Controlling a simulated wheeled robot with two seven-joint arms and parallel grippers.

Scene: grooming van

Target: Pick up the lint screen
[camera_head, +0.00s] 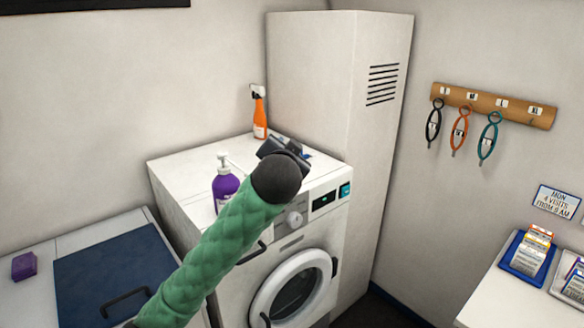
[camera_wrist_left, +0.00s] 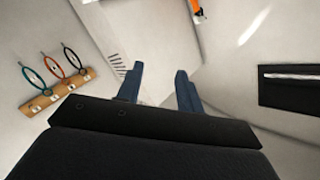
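I cannot make out a lint screen in either view. My left arm in its green sleeve reaches over the white front-loading machine (camera_head: 335,238). My left gripper (camera_head: 298,150) is over the back part of the machine's top, mostly hidden behind my own dark wrist. In the left wrist view the two blue fingers of my left gripper (camera_wrist_left: 159,82) stand apart with nothing seen between them. The machine's top just around the gripper is partly hidden. My right gripper is in neither view.
A purple pump bottle (camera_head: 226,186) and an orange spray bottle (camera_head: 259,113) stand on the machine, left of and behind my gripper. A tall white cabinet (camera_head: 335,95) rises close on the right. A blue lid (camera_head: 110,270) with a dark handle lies at left.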

